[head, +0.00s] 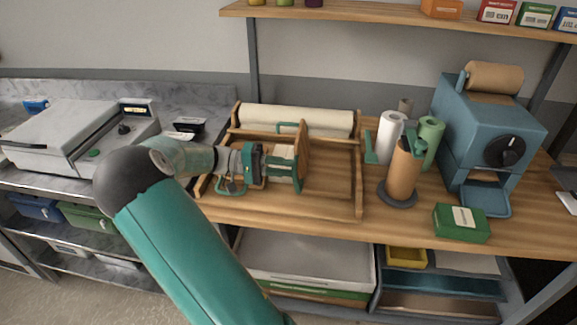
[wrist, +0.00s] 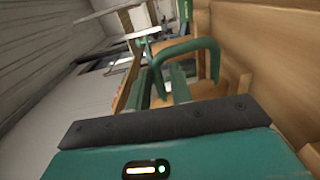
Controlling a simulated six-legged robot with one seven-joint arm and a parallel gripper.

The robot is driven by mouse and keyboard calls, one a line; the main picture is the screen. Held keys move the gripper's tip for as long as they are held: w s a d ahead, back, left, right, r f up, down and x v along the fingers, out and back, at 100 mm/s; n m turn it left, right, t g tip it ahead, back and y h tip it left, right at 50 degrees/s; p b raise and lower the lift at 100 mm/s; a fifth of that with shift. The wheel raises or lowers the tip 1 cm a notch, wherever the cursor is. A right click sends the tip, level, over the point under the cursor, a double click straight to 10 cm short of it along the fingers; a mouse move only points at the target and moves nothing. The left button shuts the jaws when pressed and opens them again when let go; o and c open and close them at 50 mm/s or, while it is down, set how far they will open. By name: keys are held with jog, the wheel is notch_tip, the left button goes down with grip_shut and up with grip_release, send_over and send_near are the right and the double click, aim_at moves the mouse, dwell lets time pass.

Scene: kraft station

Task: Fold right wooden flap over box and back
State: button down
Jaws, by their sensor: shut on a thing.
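The right wooden flap (head: 304,142) stands roughly upright near the middle of the wooden folding station (head: 335,206). My gripper (head: 292,168) reaches in from the left and is shut at the flap's left side, apparently on it; the exact contact is hidden. A pale box (head: 283,151) shows partly behind my gripper, left of the flap. In the wrist view, a green arched handle (wrist: 188,48) rises just beyond my gripper (wrist: 165,88), with a wooden panel (wrist: 285,65) at the right.
A white paper roll (head: 300,120) lies along the station's back. Another green handle (head: 230,188) is at its left. Upright rolls, including a brown one (head: 403,170), and a blue dispenser (head: 490,130) stand to the right. The station's right bay (head: 335,180) is clear.

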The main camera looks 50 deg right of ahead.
jog(key=shift+w+a+f, duration=0.15)
jog(key=shift+a+f, duration=0.05)
jog(key=shift+f, duration=0.65)
jog(key=c, duration=1.5)
grip_release()
jog(key=shift+d, duration=0.15)
jog(key=shift+o, duration=0.2)
jog(key=shift+w+r, duration=0.1)
jog(key=shift+w, duration=0.05)
jog(key=v, duration=1.3)
jog(key=shift+w+a+r, duration=0.2)
jog(key=shift+w+a, duration=0.05)
jog(key=shift+w, duration=0.05)
